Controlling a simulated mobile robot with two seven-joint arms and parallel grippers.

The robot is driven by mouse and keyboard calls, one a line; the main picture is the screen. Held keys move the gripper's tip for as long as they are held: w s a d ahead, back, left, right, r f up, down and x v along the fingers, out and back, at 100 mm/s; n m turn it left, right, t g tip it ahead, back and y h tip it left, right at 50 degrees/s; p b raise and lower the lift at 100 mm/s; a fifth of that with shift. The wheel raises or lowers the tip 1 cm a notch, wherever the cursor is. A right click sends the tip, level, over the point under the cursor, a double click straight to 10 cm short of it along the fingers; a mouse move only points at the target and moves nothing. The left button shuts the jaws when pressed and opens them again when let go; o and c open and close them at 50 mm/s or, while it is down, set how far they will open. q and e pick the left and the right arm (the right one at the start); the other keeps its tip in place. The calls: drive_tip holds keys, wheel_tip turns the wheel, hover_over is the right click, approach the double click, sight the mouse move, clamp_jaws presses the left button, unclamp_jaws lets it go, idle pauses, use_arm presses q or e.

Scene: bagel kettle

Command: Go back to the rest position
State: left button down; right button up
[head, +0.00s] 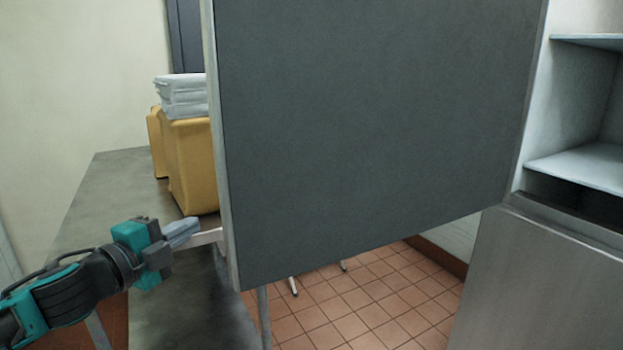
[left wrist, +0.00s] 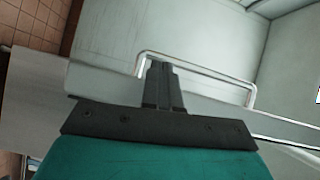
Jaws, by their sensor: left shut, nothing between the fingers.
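My left gripper (head: 186,230) is in the lower left of the head view, with its fingers together and empty. It is beside the free edge of a large grey door (head: 375,120), close to the door's pale handle (head: 208,237). In the left wrist view the shut fingers (left wrist: 161,68) point at the bar of the handle (left wrist: 210,72) and overlap it in the picture. I cannot tell whether they touch it. The door stands open from a cabinet at the right. My right gripper is in neither view.
The open cabinet (head: 580,165) at the right has pale, empty-looking shelves above a grey front panel. A grey counter (head: 115,185) at the left bears yellow containers (head: 190,165) and a white stack (head: 181,97). Tiled floor (head: 350,305) shows below the door.

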use_arm(q)
drive_tip(key=s+d+f+n+g+y, duration=0.25)
drive_tip(key=s+f+n, duration=0.2)
drive_tip(key=f, duration=0.25)
drive_tip(key=s+d+f+n+g+y, duration=0.1)
drive_tip(key=s+d+f+n+y, duration=0.15)
drive_tip(key=s+f+n, duration=0.35)
drive_tip(key=s+f+n+g+y, duration=0.1)
drive_tip(key=s+f+n+g, duration=0.35)
drive_tip(key=s+f, duration=0.4)
drive_tip(key=s+f+n+g, duration=0.4)
drive_tip(key=s+f+g, duration=0.1)
drive_tip(key=s, duration=0.7)
drive_tip(key=w+d+f+t+h, duration=0.1)
drive_tip(key=w+d+f+t, duration=0.1)
drive_tip(key=w+f+t, duration=0.5)
drive_tip(key=shift+w+d+f+m, duration=0.2)
drive_tip(key=shift+d+f+m, duration=0.1)
drive_tip(key=shift+f, duration=0.3)
drive_tip(key=shift+w, duration=0.15)
